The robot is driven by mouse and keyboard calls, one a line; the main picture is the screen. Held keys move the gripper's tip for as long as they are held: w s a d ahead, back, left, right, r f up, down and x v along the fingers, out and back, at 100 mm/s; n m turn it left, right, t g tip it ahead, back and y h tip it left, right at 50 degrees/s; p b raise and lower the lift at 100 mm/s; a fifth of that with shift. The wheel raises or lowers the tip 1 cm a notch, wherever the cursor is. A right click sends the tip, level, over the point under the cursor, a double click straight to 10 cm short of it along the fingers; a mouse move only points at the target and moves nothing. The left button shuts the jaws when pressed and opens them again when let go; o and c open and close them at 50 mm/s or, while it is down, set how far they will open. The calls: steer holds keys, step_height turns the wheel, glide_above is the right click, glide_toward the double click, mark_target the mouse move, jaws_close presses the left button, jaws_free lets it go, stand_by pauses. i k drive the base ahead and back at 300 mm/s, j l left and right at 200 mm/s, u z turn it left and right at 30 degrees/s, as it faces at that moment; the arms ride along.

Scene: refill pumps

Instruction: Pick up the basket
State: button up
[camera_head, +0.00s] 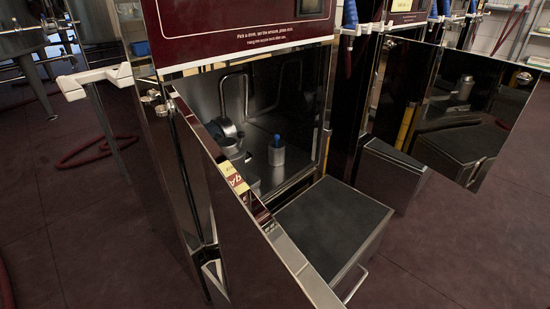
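I cannot make out a basket in the head view. My gripper is not in view. An open cabinet (322,85) in the base of the near pump shows a steel interior. Inside stand a rounded metal fitting with a curved pipe (228,128) and a small pale cylinder with a blue top (277,152). The cabinet's mirror-like door (250,225) stands open towards me and hides part of the inside.
A low box with a dark top (335,222) and a metal handle (355,285) stands before the cabinet. A second open door (455,115) is at right, beside another box (392,172). A red hose (95,152) lies at left.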

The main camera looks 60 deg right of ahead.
mark_target(277, 149)
steer(key=i+l+z, duration=0.1)
steer(key=l+z, duration=0.35)
steer(key=i+l+z, duration=0.2)
steer(key=z, duration=0.25)
